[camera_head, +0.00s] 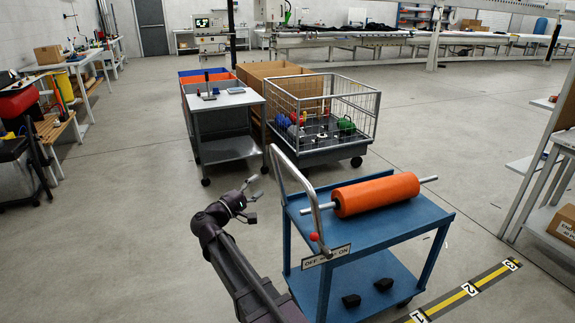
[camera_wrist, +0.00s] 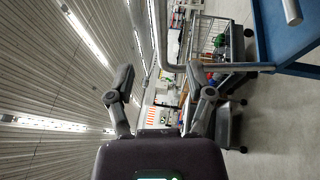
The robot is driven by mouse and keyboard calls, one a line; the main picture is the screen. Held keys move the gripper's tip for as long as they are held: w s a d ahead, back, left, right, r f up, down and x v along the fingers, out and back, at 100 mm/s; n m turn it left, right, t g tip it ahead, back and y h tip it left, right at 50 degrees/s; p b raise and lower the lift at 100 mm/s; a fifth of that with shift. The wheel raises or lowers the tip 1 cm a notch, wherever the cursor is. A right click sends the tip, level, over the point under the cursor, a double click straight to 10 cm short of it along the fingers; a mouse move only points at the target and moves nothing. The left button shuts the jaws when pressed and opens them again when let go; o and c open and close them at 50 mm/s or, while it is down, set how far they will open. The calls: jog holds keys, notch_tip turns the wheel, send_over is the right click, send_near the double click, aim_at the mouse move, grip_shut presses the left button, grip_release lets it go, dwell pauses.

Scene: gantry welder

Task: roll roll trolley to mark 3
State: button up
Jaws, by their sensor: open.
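The roll trolley (camera_head: 368,228) is a blue two-shelf cart with an orange roll (camera_head: 376,193) on a metal bar lying across its top. A bent grey push handle (camera_head: 298,187) with a red knob (camera_head: 314,237) rises at its left end, above an "OFF / ON" label. My gripper (camera_head: 251,199) is open and empty, to the left of the handle and apart from it. A floor strip with marks 1, 2 and 3 (camera_head: 511,264) runs at the trolley's right front; mark 3 is its far end. In the wrist view the trolley (camera_wrist: 285,35) shows at upper right, beyond my open fingers (camera_wrist: 160,90).
A grey cart (camera_head: 225,148) and a wire cage trolley (camera_head: 350,140) stand behind the blue trolley. A rack (camera_head: 540,165) stands at the right edge. Workbenches (camera_head: 75,65) line the left wall.

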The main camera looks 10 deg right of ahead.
aim_at(287, 164)
jog(key=p+x, duration=0.2)
jog(key=x, duration=1.1)
jog(key=shift+w+d, duration=0.15)
jog(key=shift+d, duration=0.15)
grip_shut()
